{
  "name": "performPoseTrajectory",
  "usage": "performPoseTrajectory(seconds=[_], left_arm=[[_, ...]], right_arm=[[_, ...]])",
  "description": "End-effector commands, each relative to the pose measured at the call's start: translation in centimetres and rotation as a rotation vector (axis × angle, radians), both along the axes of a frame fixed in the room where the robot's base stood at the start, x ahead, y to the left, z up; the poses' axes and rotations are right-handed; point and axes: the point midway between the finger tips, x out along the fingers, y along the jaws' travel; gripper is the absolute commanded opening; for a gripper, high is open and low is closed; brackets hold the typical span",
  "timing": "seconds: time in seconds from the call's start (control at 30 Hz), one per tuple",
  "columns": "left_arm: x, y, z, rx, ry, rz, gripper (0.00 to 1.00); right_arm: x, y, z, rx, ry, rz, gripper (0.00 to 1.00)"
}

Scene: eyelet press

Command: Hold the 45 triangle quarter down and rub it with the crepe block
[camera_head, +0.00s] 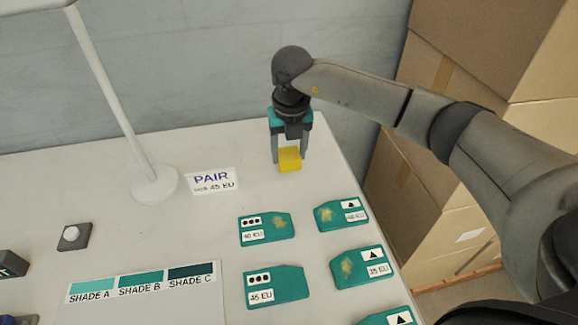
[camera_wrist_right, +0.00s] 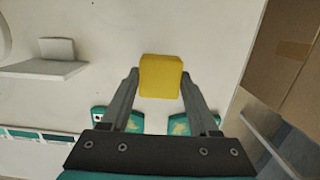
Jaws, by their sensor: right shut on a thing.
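My right gripper (camera_head: 289,152) is shut on the yellow crepe block (camera_head: 289,160) near the back right of the white table. The wrist view also shows the block (camera_wrist_right: 160,77) between the fingertips; I cannot tell whether it touches the table. A green quarter with a triangle mark (camera_head: 388,317) is cut off at the bottom edge, and its size cannot be read. The other triangle quarters read 40 EU (camera_head: 331,222) and 35 EU (camera_head: 346,278); both carry pale smudges. My left gripper is not in view.
Two dotted quarters read 40 EU (camera_head: 280,233) and 45 EU (camera_head: 291,286); the 40 carries a smudge. A PAIR 45 EU card (camera_head: 211,181), lamp stand (camera_head: 154,186) and shade strip (camera_head: 142,283) stand left. Cardboard boxes (camera_head: 460,120) are beyond the table's right edge.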

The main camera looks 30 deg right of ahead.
Motion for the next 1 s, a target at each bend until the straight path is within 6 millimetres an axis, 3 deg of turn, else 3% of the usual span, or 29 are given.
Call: performPoseTrajectory(seconds=[0.4,0.8,0.83,1.0], left_arm=[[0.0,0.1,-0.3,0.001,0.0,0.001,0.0],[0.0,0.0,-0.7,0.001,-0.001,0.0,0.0],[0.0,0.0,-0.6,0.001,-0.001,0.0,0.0],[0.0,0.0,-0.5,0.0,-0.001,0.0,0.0]], right_arm=[[0.0,0.0,-4.2,0.0,0.001,0.0,0.17],[0.0,0.0,-4.8,0.0,0.0,0.0,0.17],[0.0,0.0,-4.7,0.0,0.0,0.0,0.65],[0.0,0.0,-4.7,0.0,0.0,0.001,0.84]])
